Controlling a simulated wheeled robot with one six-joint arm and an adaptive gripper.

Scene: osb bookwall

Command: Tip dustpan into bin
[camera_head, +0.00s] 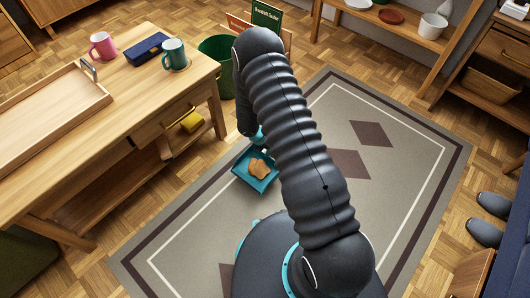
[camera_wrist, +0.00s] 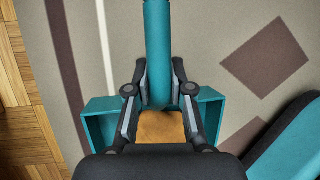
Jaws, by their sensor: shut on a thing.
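The teal dustpan (camera_head: 262,185) is over the grey rug, left of my arm, with its tray facing up. An orange-brown piece (camera_head: 259,168) lies in it. In the wrist view the dustpan's tray (camera_wrist: 100,125) shows on both sides of my gripper (camera_wrist: 160,72), and part of the orange-brown piece (camera_wrist: 160,127) shows between the fingers. My gripper is shut on the dustpan's teal handle (camera_wrist: 158,35). In the head view my arm hides most of the gripper. The dark green bin (camera_head: 214,50) stands beyond the table's right end, partly behind my arm. I cannot see inside its bottom.
A wooden table (camera_head: 130,118) on the left bears a tray (camera_head: 50,112), a pink mug (camera_head: 103,46), a blue case (camera_head: 147,49) and a teal mug (camera_head: 175,54). A crate with books (camera_head: 265,17) stands behind the bin. The rug (camera_head: 400,200) is clear to the right.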

